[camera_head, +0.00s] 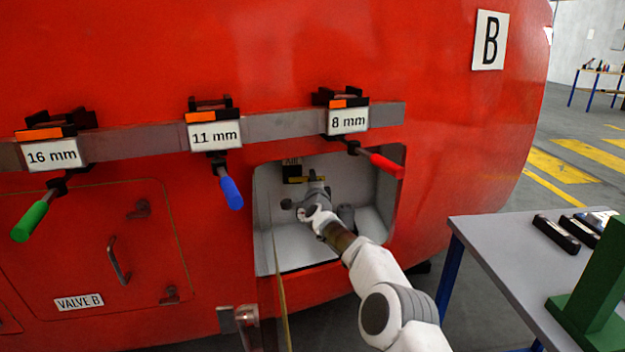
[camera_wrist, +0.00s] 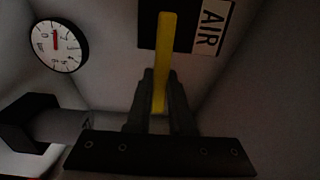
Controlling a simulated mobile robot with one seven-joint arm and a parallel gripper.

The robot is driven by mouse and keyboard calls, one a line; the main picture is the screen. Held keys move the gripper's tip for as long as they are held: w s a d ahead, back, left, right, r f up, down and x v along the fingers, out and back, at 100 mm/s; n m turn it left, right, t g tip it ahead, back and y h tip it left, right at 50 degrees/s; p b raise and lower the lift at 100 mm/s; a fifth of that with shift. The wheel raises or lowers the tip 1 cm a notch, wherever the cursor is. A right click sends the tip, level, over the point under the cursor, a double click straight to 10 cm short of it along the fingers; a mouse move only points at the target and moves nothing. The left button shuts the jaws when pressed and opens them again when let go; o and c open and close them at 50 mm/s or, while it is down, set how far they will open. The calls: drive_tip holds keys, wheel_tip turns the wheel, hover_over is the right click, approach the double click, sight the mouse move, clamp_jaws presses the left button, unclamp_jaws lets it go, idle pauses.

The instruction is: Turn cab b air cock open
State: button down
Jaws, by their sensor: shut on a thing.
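The cab B air cock has a yellow lever handle (camera_wrist: 164,60) and sits inside a white recess in the red nosecone, under an AIR label (camera_wrist: 208,28). In the head view the yellow handle (camera_head: 309,179) lies roughly level at the back of the recess. My gripper (camera_wrist: 161,95) is shut on the yellow handle, with a dark finger on each side of it. In the head view my gripper (camera_head: 316,188) reaches into the recess and hides part of the cock.
A round gauge (camera_wrist: 57,46) and a dark pipe fitting (camera_wrist: 30,124) are close beside my gripper. The recess walls surround it. A red-handled tool (camera_head: 385,165) hangs over the opening's upper right. A grey table (camera_head: 510,262) stands at the right.

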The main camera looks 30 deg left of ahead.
drive_tip(key=shift+r, duration=0.15)
drive_tip(key=c, duration=0.8)
unclamp_jaws()
drive_tip(key=shift+s+d, duration=0.1)
drive_tip(key=shift+d, duration=0.05)
drive_tip(key=p+v, duration=0.1)
drive_tip(key=v, duration=1.6)
drive_tip(key=shift+s, duration=0.15)
